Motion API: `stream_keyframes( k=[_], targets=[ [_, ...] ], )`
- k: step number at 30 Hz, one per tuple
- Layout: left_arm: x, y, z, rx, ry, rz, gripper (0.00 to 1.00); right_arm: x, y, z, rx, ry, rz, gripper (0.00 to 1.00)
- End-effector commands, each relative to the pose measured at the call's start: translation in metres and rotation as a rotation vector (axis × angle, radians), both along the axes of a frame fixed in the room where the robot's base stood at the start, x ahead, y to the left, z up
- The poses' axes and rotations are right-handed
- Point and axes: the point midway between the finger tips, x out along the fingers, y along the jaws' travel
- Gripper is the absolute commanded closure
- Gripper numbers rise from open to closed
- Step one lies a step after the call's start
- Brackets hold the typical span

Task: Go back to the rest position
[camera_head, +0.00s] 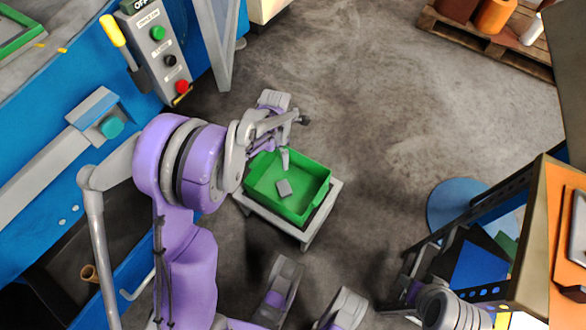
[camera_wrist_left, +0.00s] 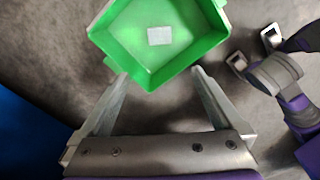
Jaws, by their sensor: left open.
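My left gripper (camera_head: 294,142) is over the far left part of a green bin (camera_head: 318,197). Its jaws are open and nothing is between them. In the left wrist view, the two fingers (camera_wrist_left: 160,76) are spread apart at the near edge of the green bin (camera_wrist_left: 130,67). A small grey block (camera_head: 284,188) lies on the bin floor, apart from the fingers; it also shows in the left wrist view (camera_wrist_left: 159,35). At the lower right of the head view is a grey ringed part that may be my right wrist; its jaws cannot be made out.
The bin stands on a small light stand (camera_head: 300,234). A blue machine with a button panel (camera_head: 158,50) is at the left. A rack with a tan and orange top (camera_head: 566,230) is at the lower right. A pallet (camera_head: 487,35) lies at the back. The concrete floor between is clear.

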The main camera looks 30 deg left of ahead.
Motion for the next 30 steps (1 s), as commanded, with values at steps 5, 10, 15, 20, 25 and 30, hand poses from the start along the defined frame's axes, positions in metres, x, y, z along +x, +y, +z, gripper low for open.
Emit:
stream_keyframes(
  k=[5, 10, 15, 20, 25, 30],
  targets=[
    [0.0, 0.0, 0.0, 0.0, 0.0, 0.0, 0.0, 0.0, 0.0, 0.0, 0.0, 0.0, 0.0, 0.53],
    [-0.004, -0.004, 0.007, 0.002, -0.008, -0.054, 0.0, 0.0, 0.0, 0.0, 0.0, 0.0, 0.0, 0.53],
    [-0.027, -0.026, 0.044, 0.022, -0.056, -0.382, 0.0, 0.0, 0.0, 0.0, 0.0, 0.0, 0.0, 0.53],
    [-0.068, -0.052, 0.085, 0.074, -0.115, -0.863, 0.0, 0.0, 0.0, 0.0, 0.0, 0.0, 0.0, 0.53],
    [-0.117, -0.076, 0.112, 0.163, -0.164, -1.376, 0.0, 0.0, 0.0, 0.0, 0.0, 0.0, 0.0, 0.53],
    [-0.161, -0.092, 0.122, 0.267, -0.185, -1.818, 0.0, 0.0, 0.0, 0.0, 0.0, 0.0, 0.0, 0.53]
  ],
)
